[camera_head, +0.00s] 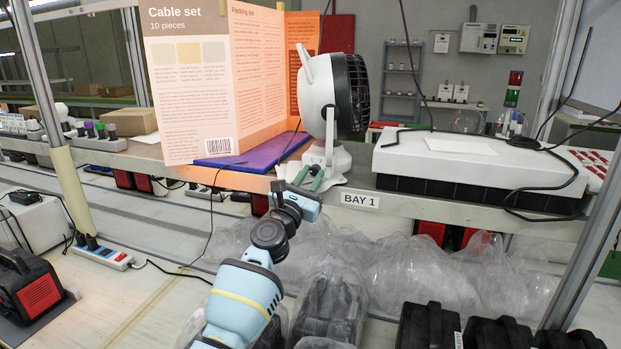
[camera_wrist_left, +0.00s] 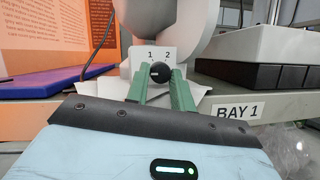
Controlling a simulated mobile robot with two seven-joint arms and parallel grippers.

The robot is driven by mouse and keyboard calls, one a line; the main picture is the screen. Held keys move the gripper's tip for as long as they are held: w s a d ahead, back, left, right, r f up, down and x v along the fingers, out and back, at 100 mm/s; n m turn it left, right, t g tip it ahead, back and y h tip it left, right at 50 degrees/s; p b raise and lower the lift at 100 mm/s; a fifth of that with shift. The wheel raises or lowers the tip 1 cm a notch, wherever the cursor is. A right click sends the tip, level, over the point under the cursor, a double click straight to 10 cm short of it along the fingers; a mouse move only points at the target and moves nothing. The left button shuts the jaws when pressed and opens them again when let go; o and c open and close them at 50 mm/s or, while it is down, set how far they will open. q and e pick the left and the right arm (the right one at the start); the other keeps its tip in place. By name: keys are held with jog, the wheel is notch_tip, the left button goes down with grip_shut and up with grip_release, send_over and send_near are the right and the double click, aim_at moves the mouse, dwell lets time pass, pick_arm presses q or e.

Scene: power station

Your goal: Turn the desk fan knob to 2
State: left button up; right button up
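The desk fan (camera_head: 331,98) stands on the bench shelf, white with a dark grille facing right. Its base carries a round black knob (camera_wrist_left: 160,72) with a small pale mark on its left side. The printed numbers 1 and 2 (camera_wrist_left: 159,54) sit above the knob. My left gripper (camera_head: 309,174) is at the front of the fan base. In the left wrist view its green fingers (camera_wrist_left: 160,75) stand on both sides of the knob and appear to touch it. In the head view the gripper hides the knob. My right gripper is not in view.
An orange and white cable set folder (camera_head: 192,110) stands left of the fan, with a purple slab (camera_head: 248,154) under it. A white device (camera_head: 470,158) with a black cable sits at the right. A BAY 1 label (camera_head: 360,201) marks the shelf edge.

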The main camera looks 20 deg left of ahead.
pick_arm(q)
jog(key=shift+c, duration=1.1)
